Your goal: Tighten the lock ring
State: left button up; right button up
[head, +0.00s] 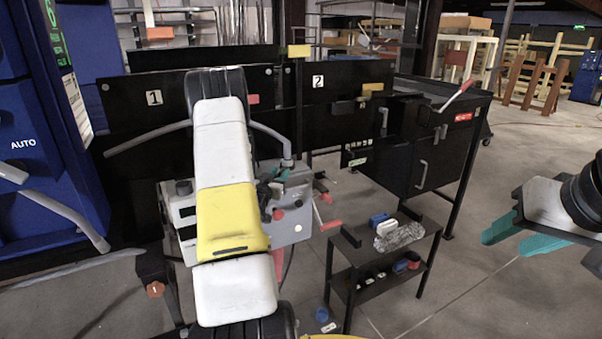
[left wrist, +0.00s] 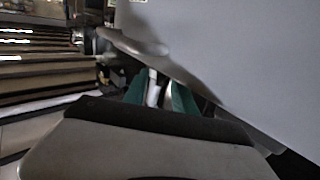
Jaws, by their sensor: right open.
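A grey box-shaped unit (head: 290,215) with red knobs stands in the middle of the head view, partly behind my white and yellow left arm. A grey bent pipe (head: 287,150) comes down onto its top. I cannot clearly make out the lock ring. My left gripper (head: 273,182) has teal fingers at the top of the unit, close below the pipe's end. In the left wrist view, the teal fingers (left wrist: 158,95) stand apart with a thin pale part (left wrist: 152,88) between them. Whether they grip it is unclear. My right gripper (head: 520,236) is open and empty at the right.
A small black shelf stand (head: 385,268) holds blue, white, red and crumpled silver items. Black panels (head: 335,112) numbered 1 and 2 stand behind the unit. A black cabinet (head: 430,160) with a red-tipped lever is at the right. A blue machine (head: 40,140) stands left. Floor at right is clear.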

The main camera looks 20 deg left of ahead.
pick_arm(q)
grip_shut()
dwell(1.4)
